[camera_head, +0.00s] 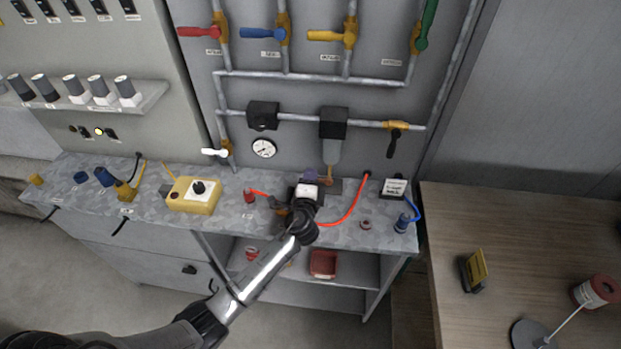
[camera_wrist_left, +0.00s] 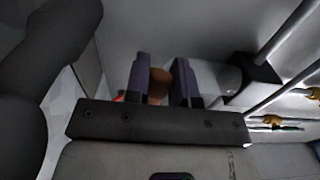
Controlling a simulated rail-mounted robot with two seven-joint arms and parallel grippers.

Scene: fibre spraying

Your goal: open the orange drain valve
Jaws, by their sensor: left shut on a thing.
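The orange drain valve (camera_head: 328,174) sits at the bottom of the grey filter bowl (camera_head: 332,151) under its black head. In the wrist view the orange valve (camera_wrist_left: 159,84) lies between the two purple fingers of my left gripper (camera_wrist_left: 162,82), beside the grey bowl (camera_wrist_left: 217,78). My left gripper (camera_head: 316,179) is shut on the valve, just above the bench; its body hides part of the valve in the head view. The valve's turned position cannot be told. My right gripper is not in view.
A red hose (camera_head: 350,208) curves over the bench to the right of my gripper. A gauge (camera_head: 263,148) and a black-handled valve (camera_head: 394,141) are on the wall piping.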

